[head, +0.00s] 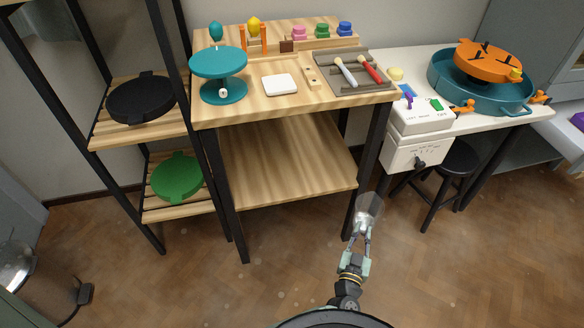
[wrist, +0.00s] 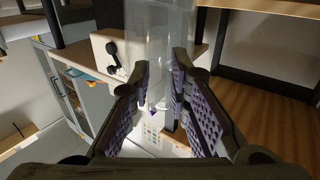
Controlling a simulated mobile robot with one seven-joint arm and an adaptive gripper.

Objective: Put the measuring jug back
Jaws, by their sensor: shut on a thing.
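The measuring jug (head: 369,208) is a clear, see-through vessel in my gripper (head: 365,234). In the head view it is in front of the wooden workbench's right front leg, held clear of the floor. In the wrist view the clear jug (wrist: 160,35) rises above the fingertips, with the two purple-padded fingers of the gripper (wrist: 162,85) closed on either side of it. The jug looks roughly upright in the wrist view. Its far side is hard to make out because it is transparent.
The wooden workbench (head: 225,118) holds a teal turntable (head: 218,62), a white tile (head: 280,84) and a grey tool tray (head: 341,88). Its lower shelf (head: 285,165) is bare. A slatted rack (head: 110,133) stands left, a potter's wheel (head: 440,85) and black stool (head: 455,160) right. Floor around me is open.

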